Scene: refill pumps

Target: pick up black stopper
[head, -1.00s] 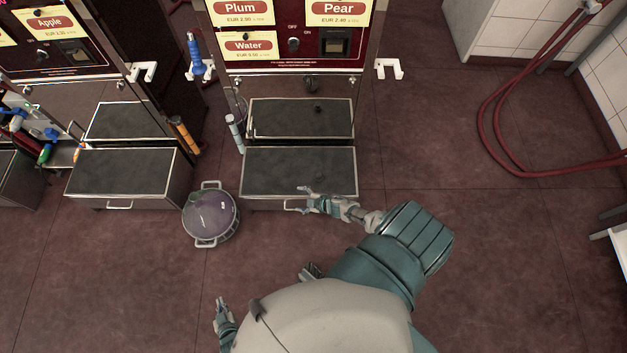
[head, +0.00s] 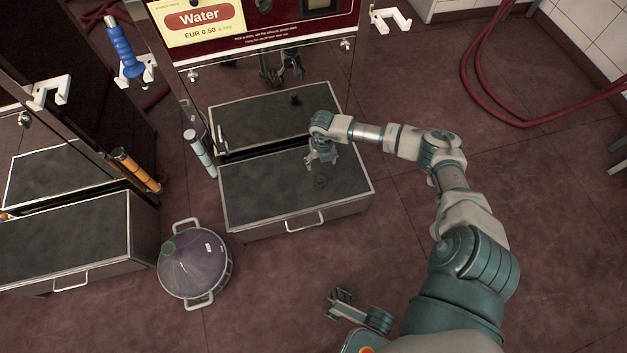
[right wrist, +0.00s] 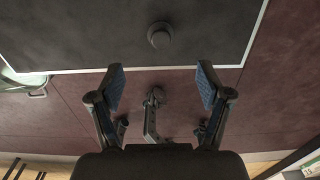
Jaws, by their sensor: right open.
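The black stopper (head: 320,181) is a small dark round knob on the dark top of the front metal box (head: 285,190). In the right wrist view the stopper (right wrist: 159,36) stands beyond the fingertips, roughly centred between them, with nothing held. My right gripper (head: 321,158) hangs over the box, just behind the stopper in the head view, apart from it. Its two blue-padded fingers are spread open in the right wrist view (right wrist: 161,82). What seems to be my left gripper (head: 342,300) is low in the head view; its jaw state is unclear.
A mirrored panel (head: 345,85) behind the box reflects the box, stopper and arm. A round purple-lidded container (head: 194,265) stands on the floor to the left.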

